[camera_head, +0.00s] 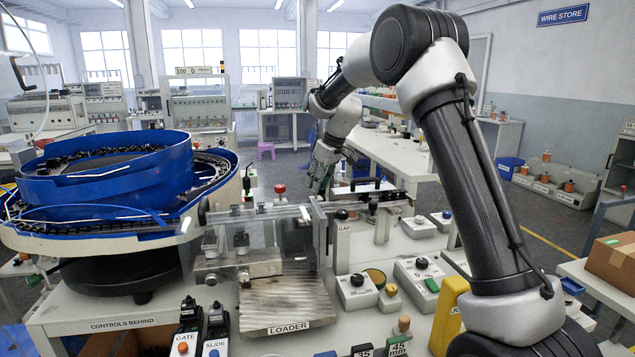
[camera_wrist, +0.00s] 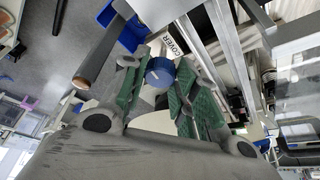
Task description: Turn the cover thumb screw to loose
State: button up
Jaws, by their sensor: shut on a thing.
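The cover thumb screw (camera_wrist: 160,72) is a round blue knob with a small pale mark on its face. It sits between the green-padded fingers of my gripper (camera_wrist: 158,76) in the wrist view, next to a white label reading COVER (camera_wrist: 174,44). My gripper is shut on the knob. In the head view my gripper (camera_head: 322,172) is behind the clear upright plate, above the far side of the track. The knob cannot be made out there. Whether the screw is tight or loose cannot be told.
A blue bowl feeder (camera_head: 110,180) stands at the left. A metal rail (camera_head: 270,211) runs from it toward the right. The LOADER plate (camera_head: 287,303) and several small control boxes (camera_head: 356,291) stand in front.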

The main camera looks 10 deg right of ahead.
jog(key=n, duration=0.2)
jog(key=n+g+y, duration=0.1)
jog(key=n, duration=0.1)
jog(key=shift+w+d+n, duration=0.15)
jog(key=shift+w+n, duration=0.05)
jog(key=shift+n, duration=0.1)
jog(key=n+g, duration=0.1)
jog(key=n, duration=0.1)
jog(key=n+g, duration=0.1)
jog(key=n, duration=0.2)
jog(key=shift+w+y, duration=0.2)
jog(key=shift+y, duration=0.2)
jog(key=n+g, duration=0.1)
jog(key=n, duration=0.2)
jog(key=n+g, duration=0.1)
jog(key=n, duration=0.1)
jog(key=shift+w+n+h, duration=0.2)
jog(key=shift+n+h, duration=0.1)
jog(key=shift+n, duration=0.1)
jog(key=shift+n+g+h, duration=0.3)
jog(key=shift+n+g, duration=0.6)
jog(key=shift+n, duration=1)
jog(key=o, duration=1)
